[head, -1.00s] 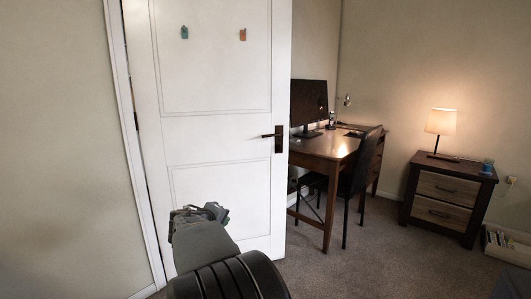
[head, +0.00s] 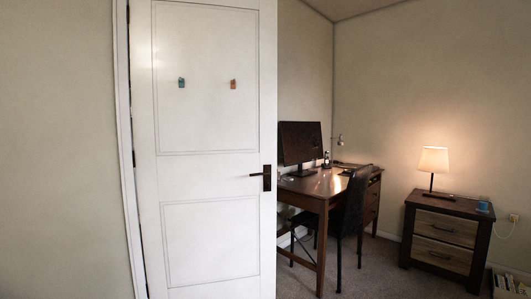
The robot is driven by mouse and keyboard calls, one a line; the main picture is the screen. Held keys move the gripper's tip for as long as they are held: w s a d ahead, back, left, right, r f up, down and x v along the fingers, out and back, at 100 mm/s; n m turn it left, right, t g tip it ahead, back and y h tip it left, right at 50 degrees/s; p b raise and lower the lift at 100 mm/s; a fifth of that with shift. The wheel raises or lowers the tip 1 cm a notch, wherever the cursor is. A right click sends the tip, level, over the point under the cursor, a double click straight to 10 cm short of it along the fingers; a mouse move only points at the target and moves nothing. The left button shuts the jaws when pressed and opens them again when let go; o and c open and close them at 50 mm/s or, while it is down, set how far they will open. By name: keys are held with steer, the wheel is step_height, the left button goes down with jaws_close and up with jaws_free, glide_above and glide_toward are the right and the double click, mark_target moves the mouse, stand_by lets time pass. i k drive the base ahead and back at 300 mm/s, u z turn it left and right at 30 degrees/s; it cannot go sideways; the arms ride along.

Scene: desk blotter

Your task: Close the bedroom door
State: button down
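The white bedroom door (head: 209,180) stands open in the head view, hinged on its left at the white frame (head: 127,170). Its dark handle (head: 262,177) is on the right edge, with the lever pointing left. Two small hooks, one teal (head: 181,82) and one orange (head: 233,84), are on its upper panel. My gripper is out of view, so its state is hidden.
A wooden desk (head: 318,187) with a monitor (head: 301,145) and a dark chair (head: 355,205) stands right of the door. A nightstand (head: 446,232) with a lit lamp (head: 433,160) is at the right. Carpet (head: 378,265) shows between them.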

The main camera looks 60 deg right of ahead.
mark_target(204, 73)
steer(key=z, duration=0.85)
steer(key=i, duration=0.35)
steer(key=z, duration=0.75)
steer(key=i, duration=0.85)
steer(key=z, duration=0.25)
